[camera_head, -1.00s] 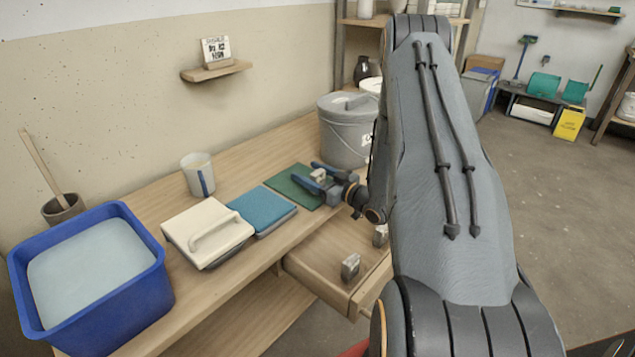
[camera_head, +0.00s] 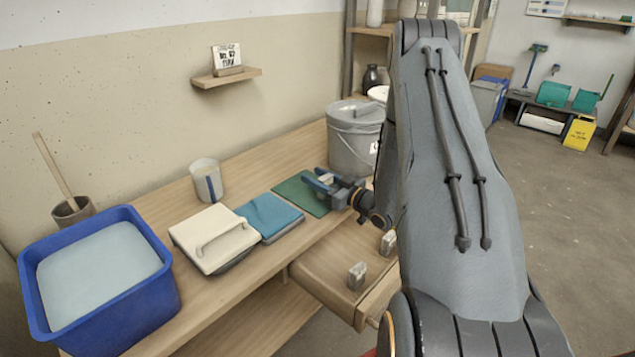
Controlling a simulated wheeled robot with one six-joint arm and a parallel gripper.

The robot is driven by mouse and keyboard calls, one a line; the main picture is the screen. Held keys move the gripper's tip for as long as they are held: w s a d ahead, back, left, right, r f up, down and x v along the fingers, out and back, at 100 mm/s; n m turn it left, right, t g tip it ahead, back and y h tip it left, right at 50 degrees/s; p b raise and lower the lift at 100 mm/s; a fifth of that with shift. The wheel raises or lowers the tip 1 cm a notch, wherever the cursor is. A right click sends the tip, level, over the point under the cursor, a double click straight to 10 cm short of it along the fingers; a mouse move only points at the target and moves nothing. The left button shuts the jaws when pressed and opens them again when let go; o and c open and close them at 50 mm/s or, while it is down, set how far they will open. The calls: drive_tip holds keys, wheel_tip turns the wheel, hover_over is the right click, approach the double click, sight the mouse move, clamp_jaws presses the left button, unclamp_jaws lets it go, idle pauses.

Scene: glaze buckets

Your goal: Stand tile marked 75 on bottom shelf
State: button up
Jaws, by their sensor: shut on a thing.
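My gripper (camera_head: 322,181) is over the green mat (camera_head: 292,190) on the bench, its blue fingers shut on a small pale tile (camera_head: 326,179). The tile shows only in part between the fingers, and I cannot read any mark on it. Two small grey blocks, possibly tiles, stand in the open drawer: one at the front (camera_head: 357,276) and one farther back (camera_head: 388,243). Their marks are not legible. The bottom shelf cannot be told for certain; a wooden board (camera_head: 262,320) shows low under the bench.
A grey lidded bucket (camera_head: 352,140) stands just behind my gripper. The open drawer (camera_head: 325,285) juts out in front.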

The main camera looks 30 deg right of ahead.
wheel_tip(320, 180, up, 9)
drive_tip(key=s+a+r+m+h+p, duration=0.1)
drive_tip(key=a+r+m+h+p, duration=0.1)
drive_tip(key=a, duration=0.7)
drive_tip(key=s+a+r+m+t+h+p, duration=0.1)
drive_tip(key=a+r+h+p, duration=0.3)
drive_tip(key=a, duration=0.6)
drive_tip(key=shift+s+r+m+p, duration=0.3)
drive_tip(key=shift+s+m+p, duration=0.1)
drive_tip(key=shift+m+p, duration=0.15)
drive_tip(key=shift+a, duration=0.15)
